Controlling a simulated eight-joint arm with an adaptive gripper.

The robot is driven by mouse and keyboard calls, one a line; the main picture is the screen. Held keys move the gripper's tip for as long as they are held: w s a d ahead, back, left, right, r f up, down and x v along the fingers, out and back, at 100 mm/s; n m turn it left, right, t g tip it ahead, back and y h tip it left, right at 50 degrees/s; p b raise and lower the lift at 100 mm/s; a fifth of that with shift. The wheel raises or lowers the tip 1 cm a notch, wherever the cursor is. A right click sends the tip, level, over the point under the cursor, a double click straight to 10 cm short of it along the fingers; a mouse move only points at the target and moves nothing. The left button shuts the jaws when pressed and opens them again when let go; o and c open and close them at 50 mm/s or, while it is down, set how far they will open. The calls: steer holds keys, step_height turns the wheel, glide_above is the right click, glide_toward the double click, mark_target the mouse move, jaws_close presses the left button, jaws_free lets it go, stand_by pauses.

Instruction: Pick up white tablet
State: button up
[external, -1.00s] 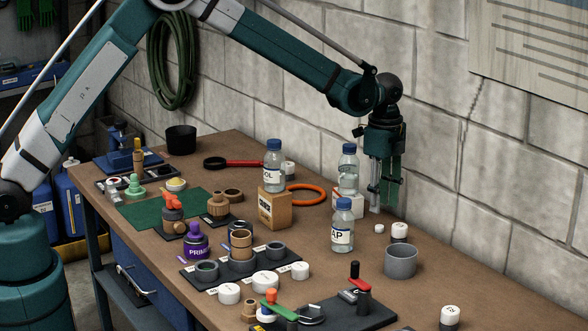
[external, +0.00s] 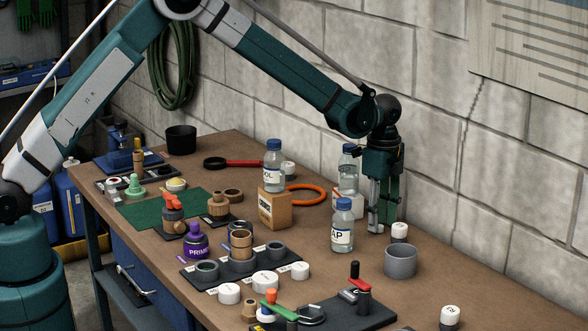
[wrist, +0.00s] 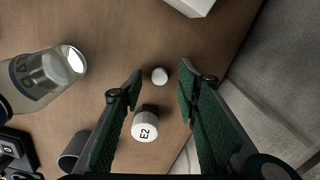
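The white tablet (wrist: 160,75) is a small round piece lying on the brown workbench. In the wrist view it lies between and just beyond the fingertips of my gripper (wrist: 160,83). My gripper is open, its two green fingers apart with nothing held between them. In the external view my gripper (external: 378,230) points down near the table, behind the AP bottle (external: 342,228). The tablet is hidden there behind the fingers. The white-capped E2 container (wrist: 145,126) stands close to the tablet, also between the fingers in the wrist view.
The block wall (external: 450,200) is close behind.

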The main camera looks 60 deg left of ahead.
steer(key=shift+f, duration=0.4)
steer(key=c, duration=0.7)
